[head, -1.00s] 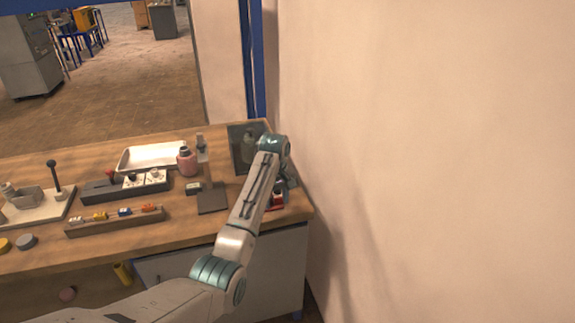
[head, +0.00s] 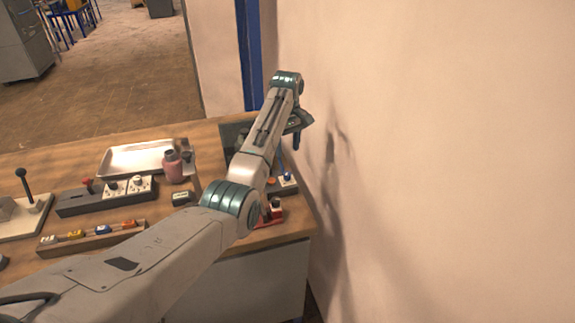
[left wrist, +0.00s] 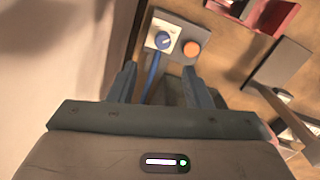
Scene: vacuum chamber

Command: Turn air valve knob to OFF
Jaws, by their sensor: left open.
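A round blue knob (left wrist: 163,40) sits on a small white plate (left wrist: 153,48) on a grey base, with an orange button (left wrist: 192,47) beside it. A blue strip or hose runs from near the knob toward my gripper. No OFF marking is readable. In the head view this unit (head: 288,183) stands at the bench's right end, partly behind my arm. My left gripper (left wrist: 160,78) is open and empty; it also shows in the head view (head: 298,130), raised above the unit. The knob lies beyond the fingertips, roughly between them, not touched. My right gripper is out of view.
The wall (head: 430,150) stands close on the right.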

